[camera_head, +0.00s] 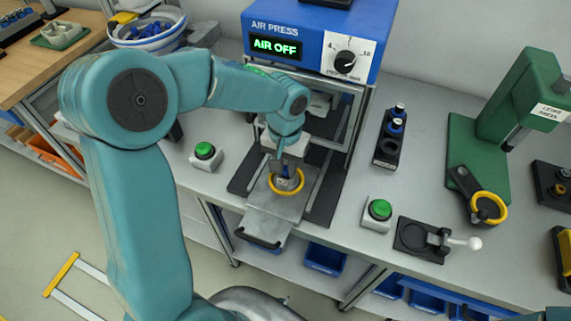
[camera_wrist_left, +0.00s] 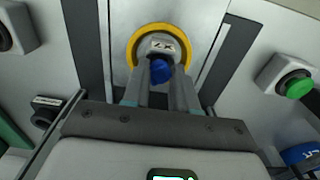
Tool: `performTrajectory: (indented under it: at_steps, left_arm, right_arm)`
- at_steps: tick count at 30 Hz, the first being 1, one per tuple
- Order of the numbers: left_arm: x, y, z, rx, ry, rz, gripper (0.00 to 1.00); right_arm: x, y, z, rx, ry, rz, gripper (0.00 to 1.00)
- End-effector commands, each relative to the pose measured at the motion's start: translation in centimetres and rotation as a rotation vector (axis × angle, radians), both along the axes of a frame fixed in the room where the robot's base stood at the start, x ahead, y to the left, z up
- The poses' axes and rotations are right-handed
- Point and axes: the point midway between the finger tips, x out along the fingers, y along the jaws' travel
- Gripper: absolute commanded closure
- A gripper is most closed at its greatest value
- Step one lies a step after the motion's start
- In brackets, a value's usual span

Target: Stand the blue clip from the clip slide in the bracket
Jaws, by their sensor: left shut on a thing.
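My left gripper (camera_head: 284,176) points down over the yellow ring (camera_head: 300,186) at the air press. It is shut on the blue clip (camera_wrist_left: 160,71), which shows between the fingertips in the left wrist view. The grey bracket (camera_wrist_left: 157,43) lies inside the yellow ring, close beyond the clip. I cannot tell whether the clip touches the bracket. The black clip slide (camera_head: 386,153) stands right of the press with blue-topped pieces at its far end. My right gripper is not in view.
The blue air press (camera_head: 315,30) reads AIR OFF behind the gripper. Green buttons (camera_head: 204,150) and (camera_head: 380,209) stand on either side of the metal plate (camera_head: 279,205). A black lever fixture (camera_head: 415,238) and the green lever press (camera_head: 490,140) stand at the right.

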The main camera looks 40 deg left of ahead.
Motion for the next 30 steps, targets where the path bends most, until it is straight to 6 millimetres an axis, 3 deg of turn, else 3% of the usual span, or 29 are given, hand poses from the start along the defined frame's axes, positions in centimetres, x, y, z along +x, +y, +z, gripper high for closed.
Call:
performTrajectory:
  at_steps: [13,14,15,16,25,30]
  left_arm:
    - [0.0,0.0,-1.0,0.0,-0.001,0.0,1.0]
    - [0.0,0.0,-0.9,0.0,-0.001,0.0,0.66]
    - [0.0,0.0,-0.8,0.0,-0.001,0.0,0.53]
    - [0.0,0.0,-0.8,0.0,-0.001,0.0,0.47]
    - [0.0,0.0,-0.6,0.0,-0.001,0.0,0.47]
    - [0.1,0.0,1.4,0.001,-0.006,-0.001,0.47]
  right_arm:
    - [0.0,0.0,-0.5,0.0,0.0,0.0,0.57]
    - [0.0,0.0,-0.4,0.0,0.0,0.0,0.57]
    - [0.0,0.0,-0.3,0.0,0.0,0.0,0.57]
    - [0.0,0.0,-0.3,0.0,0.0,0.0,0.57]
    - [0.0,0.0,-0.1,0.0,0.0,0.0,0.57]
    - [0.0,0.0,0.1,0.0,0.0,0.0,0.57]
